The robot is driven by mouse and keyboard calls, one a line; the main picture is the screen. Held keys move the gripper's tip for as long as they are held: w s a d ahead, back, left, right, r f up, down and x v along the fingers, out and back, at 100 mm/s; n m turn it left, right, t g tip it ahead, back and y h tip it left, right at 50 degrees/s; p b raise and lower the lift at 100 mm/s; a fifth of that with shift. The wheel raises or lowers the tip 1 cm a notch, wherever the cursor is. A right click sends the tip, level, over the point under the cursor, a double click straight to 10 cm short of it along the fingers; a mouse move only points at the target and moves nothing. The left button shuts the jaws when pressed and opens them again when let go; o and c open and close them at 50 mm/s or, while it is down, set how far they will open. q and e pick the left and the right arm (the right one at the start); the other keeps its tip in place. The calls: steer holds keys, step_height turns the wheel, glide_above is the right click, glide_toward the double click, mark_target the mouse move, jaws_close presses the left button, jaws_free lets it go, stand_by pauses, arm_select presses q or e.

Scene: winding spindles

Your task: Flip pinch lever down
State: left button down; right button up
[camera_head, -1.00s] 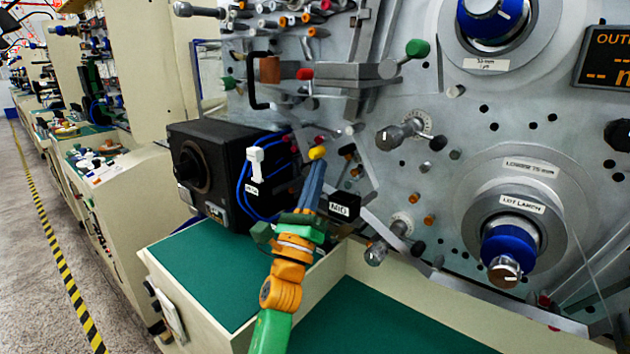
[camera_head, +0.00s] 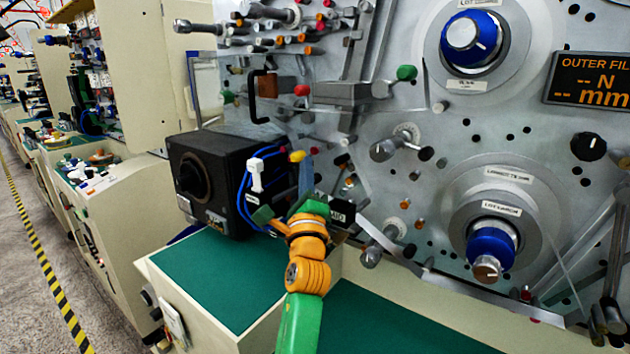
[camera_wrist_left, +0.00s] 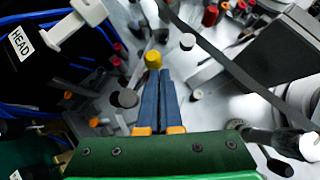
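My left gripper (camera_head: 305,170) is in front of the machine's grey panel, with its blue fingers pointing at it. In the left wrist view, the fingers (camera_wrist_left: 160,85) lie side by side with only a narrow gap and nothing visible between them. A yellow-capped knob (camera_wrist_left: 153,60) is just beyond the fingertips there; I cannot tell whether they touch it. In the head view, the yellow cap (camera_head: 297,156) is just left of the fingertips. Which part is the pinch lever is not clear. My right gripper is not in view.
A black box (camera_head: 215,170) with a knob stands left of my gripper, with blue cables and a white lever (camera_head: 256,175) beside it. Rollers and pegs (camera_head: 397,145) crowd the panel. The green surface (camera_head: 215,275) below is clear.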

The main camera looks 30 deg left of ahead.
arm_select(q)
steer(key=shift+a+r+n+p, duration=0.25)
steer(key=shift+n+p, duration=0.05)
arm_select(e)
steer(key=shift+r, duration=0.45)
